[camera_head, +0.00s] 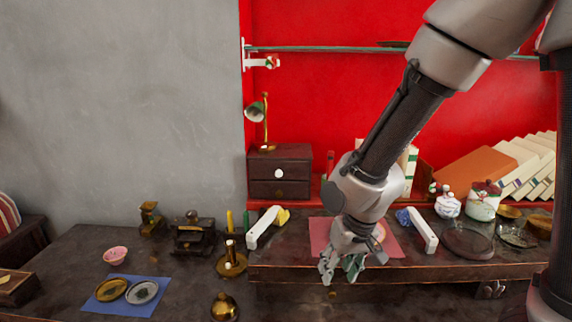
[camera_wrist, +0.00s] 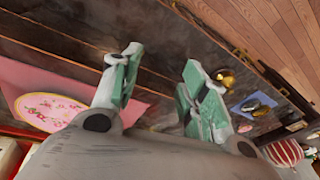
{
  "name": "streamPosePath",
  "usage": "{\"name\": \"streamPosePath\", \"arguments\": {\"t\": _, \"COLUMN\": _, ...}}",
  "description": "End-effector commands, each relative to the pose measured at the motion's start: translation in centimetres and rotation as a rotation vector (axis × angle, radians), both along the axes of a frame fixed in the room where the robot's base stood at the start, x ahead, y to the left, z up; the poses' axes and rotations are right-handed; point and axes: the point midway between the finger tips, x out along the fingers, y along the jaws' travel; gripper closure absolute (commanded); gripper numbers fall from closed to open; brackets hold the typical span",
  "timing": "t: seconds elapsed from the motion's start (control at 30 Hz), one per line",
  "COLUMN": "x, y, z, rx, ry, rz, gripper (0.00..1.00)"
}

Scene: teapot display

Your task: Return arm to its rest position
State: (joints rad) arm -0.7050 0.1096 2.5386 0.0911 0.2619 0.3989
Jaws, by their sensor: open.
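My gripper (camera_head: 342,270) hangs from my arm at the front edge of the wooden desk. Its fingers point down and are apart, with nothing between them. In the wrist view my gripper (camera_wrist: 155,85) shows two green-padded fingers spread apart, with bare dark wood beyond them. A pink-red mat (camera_head: 318,229) lies on the desk behind my gripper, partly hidden by my arm. An oval floral plate (camera_wrist: 55,108) lies on this mat in the wrist view.
White angled brackets (camera_head: 262,228) and (camera_head: 424,231) stand either side of the mat. Jars (camera_head: 484,203), a dark plate (camera_head: 467,243) and books (camera_head: 520,165) are at right. A drawer box (camera_head: 280,171) stands behind. A lower table at left holds a blue mat (camera_head: 128,309) and brass pieces (camera_head: 224,306).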

Motion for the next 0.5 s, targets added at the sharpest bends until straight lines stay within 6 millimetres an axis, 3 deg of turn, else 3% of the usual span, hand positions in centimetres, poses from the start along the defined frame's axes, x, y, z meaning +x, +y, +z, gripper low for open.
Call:
{"name": "streamPosePath", "arguments": {"t": 0.03, "x": -0.6, "y": -2.8, "z": 2.4, "rx": -0.034, "ry": 0.019, "rz": 0.041, "gripper": 0.56}}
{"name": "streamPosePath", "arguments": {"t": 0.1, "x": -2.1, "y": -6.7, "z": 5.2, "rx": -0.083, "ry": 0.054, "rz": 0.097, "gripper": 0.56}}
{"name": "streamPosePath", "arguments": {"t": 0.3, "x": -6.7, "y": -16.2, "z": 12.6, "rx": -0.135, "ry": 0.067, "rz": 0.095, "gripper": 0.56}}
{"name": "streamPosePath", "arguments": {"t": 0.5, "x": -9.4, "y": -21.9, "z": 17.8, "rx": -0.114, "ry": -0.093, "rz": -0.104, "gripper": 0.56}}
